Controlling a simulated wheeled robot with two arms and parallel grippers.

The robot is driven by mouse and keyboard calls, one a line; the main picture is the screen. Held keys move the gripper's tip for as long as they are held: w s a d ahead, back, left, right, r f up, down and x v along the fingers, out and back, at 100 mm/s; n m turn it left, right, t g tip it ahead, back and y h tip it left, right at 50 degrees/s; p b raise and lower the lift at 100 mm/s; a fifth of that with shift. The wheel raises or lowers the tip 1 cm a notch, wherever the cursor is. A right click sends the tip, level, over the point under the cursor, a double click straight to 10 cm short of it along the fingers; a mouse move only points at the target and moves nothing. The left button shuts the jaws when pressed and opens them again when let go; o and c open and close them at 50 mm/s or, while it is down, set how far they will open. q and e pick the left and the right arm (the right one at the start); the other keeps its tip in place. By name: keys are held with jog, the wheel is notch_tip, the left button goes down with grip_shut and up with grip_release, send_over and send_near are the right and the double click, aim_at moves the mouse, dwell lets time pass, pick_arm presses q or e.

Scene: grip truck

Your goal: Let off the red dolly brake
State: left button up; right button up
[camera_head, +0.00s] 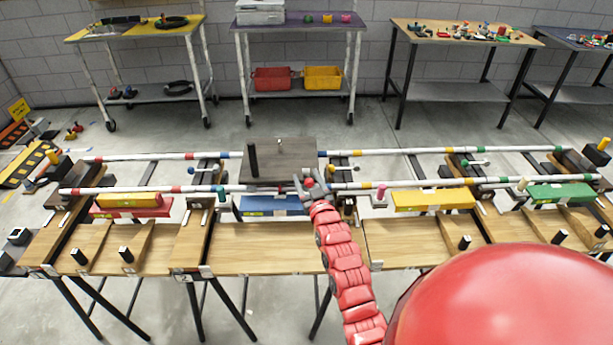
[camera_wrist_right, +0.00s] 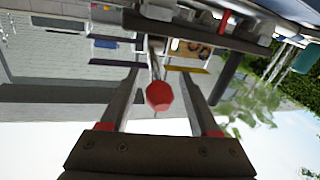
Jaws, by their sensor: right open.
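The dolly (camera_head: 285,163) is a dark platform with a black upright post, sitting on two striped rails. A small round red knob (camera_head: 309,183), which looks like the brake handle, is at its front right corner. My right gripper (camera_head: 311,181) is at the knob, its fingers on either side of it. In the right wrist view the red knob (camera_wrist_right: 159,96) on a thin grey stem lies between the fingers of my open right gripper (camera_wrist_right: 160,75); I see gaps on both sides. My left gripper is not in view.
The front rail (camera_head: 240,188) runs close to my gripper. A pink knob (camera_head: 381,192) stands to the right, and a blue block (camera_head: 270,206) lies below. Yellow (camera_head: 432,200) and green (camera_head: 560,193) blocks lie farther right. Wooden boards (camera_head: 255,247) are in front.

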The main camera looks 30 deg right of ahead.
jog(key=shift+w+d, duration=0.15)
jog(key=shift+w, duration=0.3)
grip_shut()
dwell(1.2)
